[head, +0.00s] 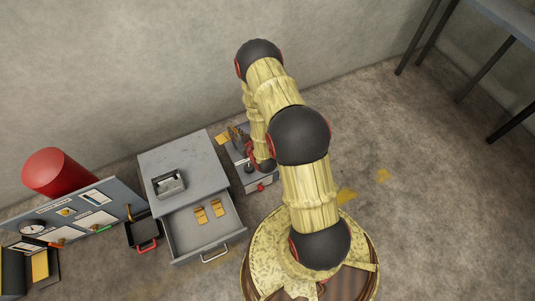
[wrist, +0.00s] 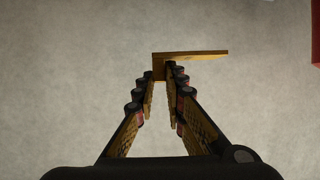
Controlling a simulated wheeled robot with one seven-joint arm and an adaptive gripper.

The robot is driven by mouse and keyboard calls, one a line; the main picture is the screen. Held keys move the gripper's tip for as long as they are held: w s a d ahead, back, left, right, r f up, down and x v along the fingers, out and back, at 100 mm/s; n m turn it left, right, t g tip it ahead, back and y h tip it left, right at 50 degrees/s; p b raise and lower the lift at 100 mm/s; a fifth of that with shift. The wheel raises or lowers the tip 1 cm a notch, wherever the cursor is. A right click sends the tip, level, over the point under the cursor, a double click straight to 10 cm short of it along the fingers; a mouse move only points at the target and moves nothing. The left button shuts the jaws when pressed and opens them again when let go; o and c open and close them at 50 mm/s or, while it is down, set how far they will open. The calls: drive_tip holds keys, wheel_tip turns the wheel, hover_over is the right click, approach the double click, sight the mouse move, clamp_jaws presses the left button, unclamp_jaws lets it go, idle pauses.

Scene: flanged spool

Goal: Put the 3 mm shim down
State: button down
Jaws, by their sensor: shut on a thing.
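My gripper (wrist: 162,85) is shut on a brass-coloured shim (wrist: 200,55). In the wrist view its flat arm sticks out to the right beyond the fingertips, and a short part sits between them. No thickness mark can be read on it. Grey concrete fills the background behind the shim. In the head view my gripper (head: 239,141) is near the wall, right of the grey cabinet, over or beside a low grey unit (head: 256,179). My arm partly hides that spot.
The grey cabinet (head: 180,152) has an open drawer (head: 222,232) with two brass pieces (head: 209,211) in it. A metal holder (head: 170,183) stands on top. A black tray (head: 143,233), a tool board (head: 80,215) and a red drum (head: 55,172) are left.

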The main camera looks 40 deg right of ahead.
drive_tip(key=s+d+f+m+h, duration=0.1)
drive_tip(key=s+d+f, duration=0.4)
drive_tip(key=f, duration=0.4)
drive_tip(key=s+d+f, duration=0.4)
drive_tip(key=d+f, duration=0.3)
drive_tip(key=f, duration=0.2)
drive_tip(key=s+d+f+m+h, duration=0.1)
drive_tip(key=s+d+f, duration=0.35)
drive_tip(key=f, duration=0.45)
drive_tip(key=w+d+f+b, duration=0.2)
drive_tip(key=w+f, duration=0.1)
drive_tip(key=w, duration=0.1)
drive_tip(key=w+d+f+b, duration=0.1)
drive_tip(key=w+f+b, duration=0.1)
drive_tip(key=w+f, duration=0.1)
drive_tip(key=w+d+f+b, duration=0.2)
drive_tip(key=w+f, duration=0.1)
drive_tip(key=w, duration=0.2)
drive_tip(key=shift+w+d+f+b, duration=0.2)
drive_tip(key=shift+d+b, duration=0.15)
drive_tip(key=shift+w+d+f, duration=0.1)
drive_tip(key=shift+w+f, duration=0.05)
drive_tip(key=shift+f, duration=0.05)
drive_tip(key=f+b, duration=0.2)
drive_tip(key=f, duration=0.1)
drive_tip(key=shift+w+f, duration=0.2)
drive_tip(key=shift+f, duration=0.05)
